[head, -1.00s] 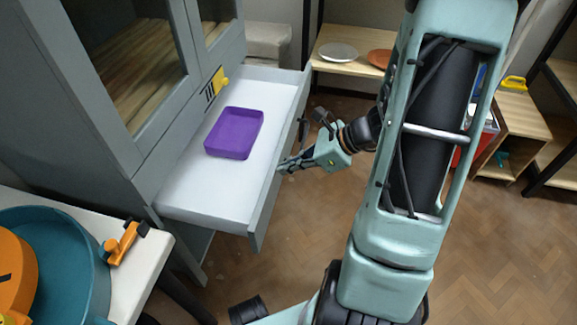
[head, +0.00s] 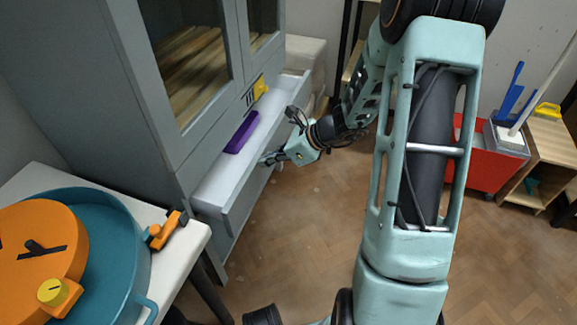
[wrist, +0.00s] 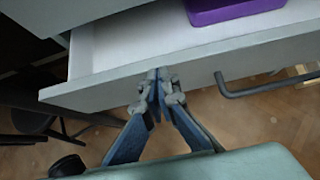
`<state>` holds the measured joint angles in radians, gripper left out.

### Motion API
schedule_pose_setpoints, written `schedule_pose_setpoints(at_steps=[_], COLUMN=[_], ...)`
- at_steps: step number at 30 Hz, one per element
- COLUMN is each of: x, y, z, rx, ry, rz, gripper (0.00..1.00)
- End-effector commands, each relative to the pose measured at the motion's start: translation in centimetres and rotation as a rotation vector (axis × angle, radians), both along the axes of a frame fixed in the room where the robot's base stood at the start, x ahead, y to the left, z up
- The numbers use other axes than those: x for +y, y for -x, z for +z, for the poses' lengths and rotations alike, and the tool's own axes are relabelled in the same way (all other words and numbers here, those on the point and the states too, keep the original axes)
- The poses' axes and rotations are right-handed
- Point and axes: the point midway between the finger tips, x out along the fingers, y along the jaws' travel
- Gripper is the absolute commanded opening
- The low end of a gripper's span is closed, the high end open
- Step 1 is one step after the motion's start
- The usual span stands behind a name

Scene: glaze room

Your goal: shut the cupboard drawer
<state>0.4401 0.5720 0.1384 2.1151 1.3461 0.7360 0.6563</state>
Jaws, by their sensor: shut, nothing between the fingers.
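The cupboard drawer (head: 213,189) sticks out partway from the grey cupboard (head: 160,110). A purple tray (head: 241,133) lies inside it, partly hidden by the cupboard in the head view. In the wrist view the drawer front (wrist: 200,62) crosses the picture, with its dark bar handle (wrist: 270,88) to the right of my fingers and the purple tray (wrist: 230,10) behind. My gripper (head: 266,160) is shut and empty at the outer face of the drawer front. In the wrist view its fingertips (wrist: 158,75) meet at the front panel, seemingly touching it.
A white table (head: 185,240) with a teal basin (head: 120,240) and an orange round object (head: 35,245) stands at the near left. A red bin (head: 480,155) and a wooden shelf (head: 545,150) are at the right. The floor (head: 300,230) before the drawer is clear.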

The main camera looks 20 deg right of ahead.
Motion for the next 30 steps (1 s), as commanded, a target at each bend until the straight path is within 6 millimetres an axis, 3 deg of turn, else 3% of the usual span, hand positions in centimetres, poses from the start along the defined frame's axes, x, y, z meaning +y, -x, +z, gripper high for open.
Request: schedule_pose_setpoints(at_steps=[4, 12, 30], x=[2.6, 5.1, 5.6], y=[-1.7, -3.5, -3.8], z=[0.0, 0.0, 0.0], rx=[-0.001, -0.001, 0.001], ry=[0.000, 0.000, 0.000], rz=[0.004, -0.001, -0.001], gripper=[0.00, 0.00, 0.00])
